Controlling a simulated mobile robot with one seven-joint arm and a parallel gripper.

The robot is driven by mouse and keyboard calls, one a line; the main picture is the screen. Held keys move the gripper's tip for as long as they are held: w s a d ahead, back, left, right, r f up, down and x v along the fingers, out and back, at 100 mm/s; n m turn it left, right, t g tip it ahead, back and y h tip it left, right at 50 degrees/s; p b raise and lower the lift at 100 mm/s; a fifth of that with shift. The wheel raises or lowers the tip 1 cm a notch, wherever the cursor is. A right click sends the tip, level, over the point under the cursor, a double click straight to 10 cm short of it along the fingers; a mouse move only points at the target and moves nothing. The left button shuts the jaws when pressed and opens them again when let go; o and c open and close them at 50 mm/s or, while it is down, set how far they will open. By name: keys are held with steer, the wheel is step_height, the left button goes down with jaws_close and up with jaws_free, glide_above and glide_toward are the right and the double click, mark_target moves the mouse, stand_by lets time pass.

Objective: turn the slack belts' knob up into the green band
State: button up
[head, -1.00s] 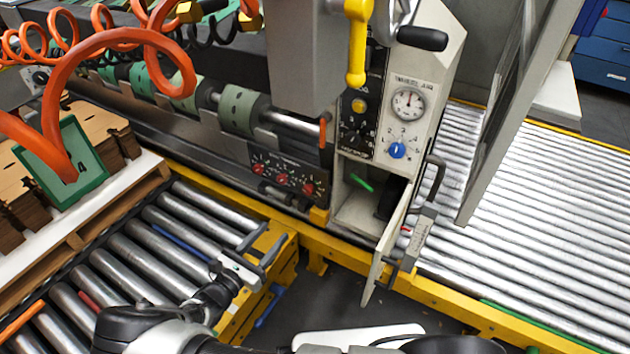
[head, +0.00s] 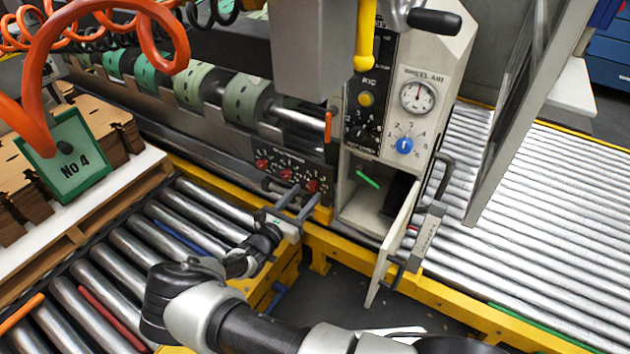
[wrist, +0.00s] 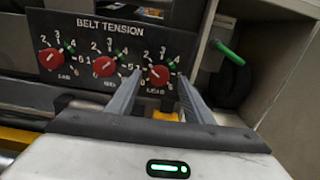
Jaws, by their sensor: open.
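The black belt tension panel (wrist: 112,50) fills the upper left of the wrist view, with three red knobs in a row: left (wrist: 51,59), middle (wrist: 104,66) and right (wrist: 158,75). Each dial has numbers and a short green mark at its upper right. Small labels under the knobs are too blurred to read surely, and I cannot tell the pointer settings surely. In the head view the panel (head: 276,160) is on the machine's front. My gripper (head: 301,194) is open and empty just before it. In the wrist view its fingers (wrist: 158,82) lie either side of the right knob, seemingly short of it.
A cabinet with a gauge (head: 417,97) and a blue knob (head: 404,145) stands right of the panel, its lower door (head: 398,240) open outwards. Yellow rails and a roller conveyor (head: 140,250) lie in front. Orange coiled hoses (head: 110,15) hang at upper left.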

steer(key=shift+x, duration=1.05)
steer(key=c, duration=1.1)
steer(key=shift+m, duration=0.3)
